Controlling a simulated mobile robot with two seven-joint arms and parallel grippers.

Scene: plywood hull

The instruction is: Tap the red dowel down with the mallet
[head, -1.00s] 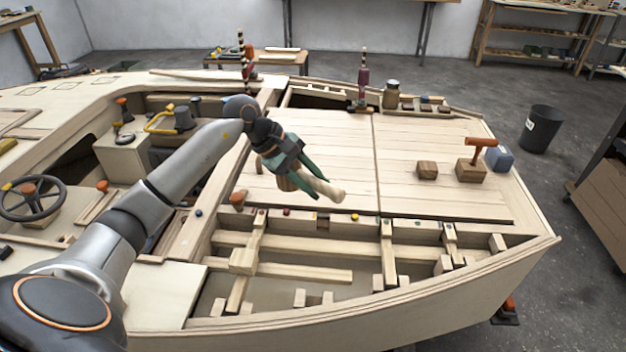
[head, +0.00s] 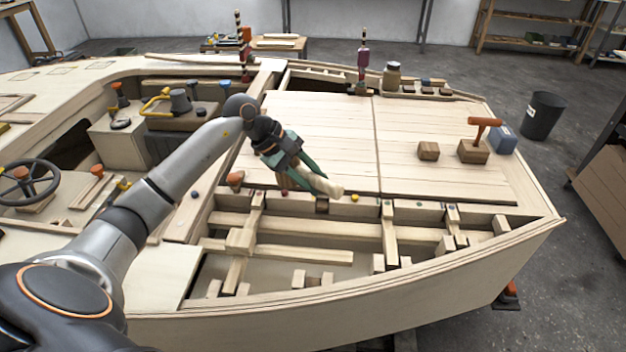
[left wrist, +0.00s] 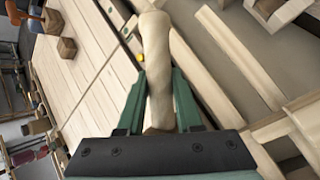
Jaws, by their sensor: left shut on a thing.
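My left gripper (head: 303,177), with green fingers, is shut on a pale wooden handle (head: 328,187), which I take to be the mallet's. The handle also shows in the left wrist view (left wrist: 157,60), running between the fingers to a rounded end. The mallet's head is not clearly visible, hidden behind the gripper. Gripper and handle are over the deck's near edge, by a rail of small coloured dowels. A small reddish dowel (head: 284,191) shows just below the gripper, partly hidden. A yellow dowel (head: 355,198) is right of the handle's end. My right gripper is not in view.
The open hull frame with beams (head: 300,250) lies in front of the rail. The plank deck (head: 440,120) behind is mostly clear. A wooden block (head: 428,151) and a block with an orange T-shaped piece (head: 483,125) stand at right. An orange knob (head: 235,179) is left of the gripper.

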